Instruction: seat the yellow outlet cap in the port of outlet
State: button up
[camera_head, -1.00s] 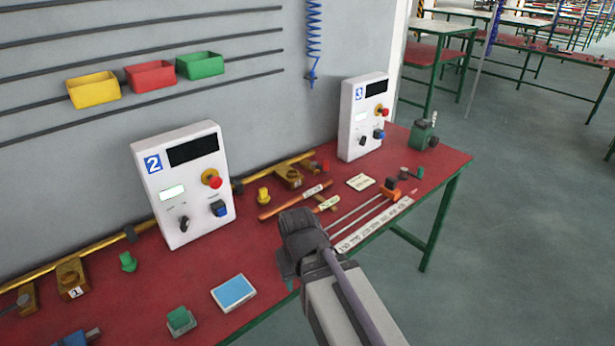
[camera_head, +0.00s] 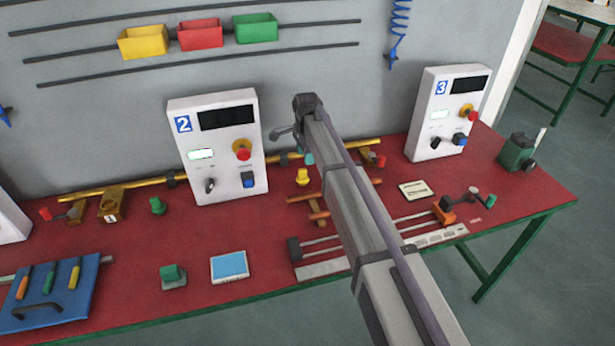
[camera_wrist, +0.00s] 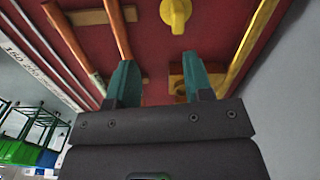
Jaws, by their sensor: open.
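The yellow outlet cap (camera_head: 302,177) stands on the red table in front of panel 2. It also shows at the top of the wrist view (camera_wrist: 175,14), beyond my fingertips and apart from them. A brass outlet block (camera_wrist: 176,86) lies beside the brass pipe, partly hidden behind my right finger; my arm hides it in the head view. Another brass outlet block (camera_head: 112,206), marked 1, is at the left. My gripper (camera_wrist: 158,75) is open and empty, its two teal fingers apart above the table. In the head view my arm mostly hides it.
A green cap (camera_head: 157,205) stands left of the yellow one. The brass pipe (camera_head: 150,182) runs along the back. Panel 2 (camera_head: 215,150) rises behind the yellow cap. A blue-screened box (camera_head: 229,267) is at the front.

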aim_at(302, 169)
jog(key=shift+m, duration=0.7)
jog(key=f+b, duration=0.2)
jog(key=w+a+f+b, duration=0.1)
jog(key=f+b, duration=0.1)
jog(key=w+a+f+b, duration=0.1)
jog(key=b, duration=0.1)
jog(key=shift+w+f, duration=0.15)
jog(key=shift+f, duration=0.25)
jog(key=f+b, duration=0.5)
jog(key=shift+d+f, duration=0.15)
jog(key=shift+d, duration=0.1)
jog(key=shift+r, duration=0.25)
jog(key=c, duration=0.7)
